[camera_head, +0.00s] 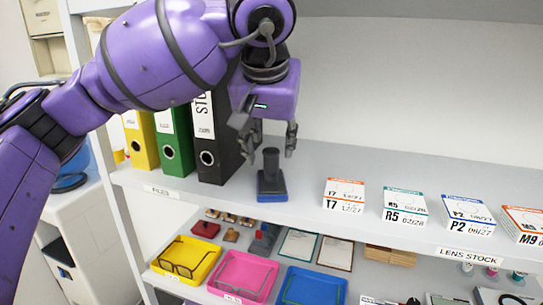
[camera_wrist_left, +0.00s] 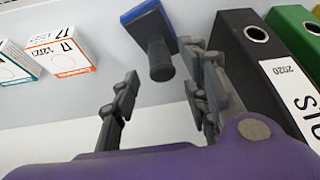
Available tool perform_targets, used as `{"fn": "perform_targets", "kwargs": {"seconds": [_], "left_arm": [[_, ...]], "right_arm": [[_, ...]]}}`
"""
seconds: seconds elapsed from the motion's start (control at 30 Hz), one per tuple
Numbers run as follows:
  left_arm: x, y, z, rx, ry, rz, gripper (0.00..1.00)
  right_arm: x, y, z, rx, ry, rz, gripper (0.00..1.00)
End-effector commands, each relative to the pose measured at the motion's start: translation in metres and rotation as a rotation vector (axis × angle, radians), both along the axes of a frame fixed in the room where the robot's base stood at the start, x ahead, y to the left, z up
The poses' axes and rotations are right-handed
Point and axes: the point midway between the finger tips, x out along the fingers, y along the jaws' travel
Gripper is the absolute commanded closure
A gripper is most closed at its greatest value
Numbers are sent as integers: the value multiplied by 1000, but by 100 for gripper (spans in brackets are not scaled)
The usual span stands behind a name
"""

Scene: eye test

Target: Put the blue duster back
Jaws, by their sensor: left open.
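The blue duster (camera_head: 272,196) stands upright on the upper shelf, just right of the black binder. It has a blue base and a dark grey body with an upright handle. My left gripper (camera_head: 268,148) is open and points down over the duster, its fingers to either side of the handle top, not closed on it. In the left wrist view the duster (camera_wrist_left: 150,24) shows its handle end towards the gap of the open left gripper (camera_wrist_left: 160,82). I cannot tell the exact clearance. My right gripper is in neither view.
Black (camera_head: 215,150), green (camera_head: 176,143) and yellow (camera_head: 143,140) binders stand left of the duster. Below are yellow (camera_head: 187,260), pink (camera_head: 243,276) and blue (camera_head: 312,287) trays. The upper shelf behind the boxes is clear.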

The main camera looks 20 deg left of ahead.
Motion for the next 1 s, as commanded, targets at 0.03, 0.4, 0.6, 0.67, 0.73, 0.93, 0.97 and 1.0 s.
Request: {"fn": "perform_targets", "kwargs": {"seconds": [0.03, 0.4, 0.6, 0.67, 0.73, 0.93, 0.97, 1.0], "left_arm": [[-6, -2, 12, 0, -5, -2, 58], [-32, -7, 58, 1, 1, 1, 58], [-34, -8, 61, 1, 1, 1, 58], [-34, -8, 61, 1, 1, 1, 58], [-34, -7, 61, 1, 1, 1, 58], [-34, -7, 61, 1, 1, 1, 58], [-34, -7, 61, 1, 1, 1, 58], [-34, -7, 61, 1, 1, 1, 58]], "right_arm": [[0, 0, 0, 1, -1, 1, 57], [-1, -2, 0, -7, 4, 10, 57], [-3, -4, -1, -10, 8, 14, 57], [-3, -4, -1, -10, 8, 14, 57], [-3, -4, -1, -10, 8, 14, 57], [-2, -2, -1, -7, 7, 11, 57], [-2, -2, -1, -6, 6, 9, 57], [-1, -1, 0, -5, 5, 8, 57]]}}
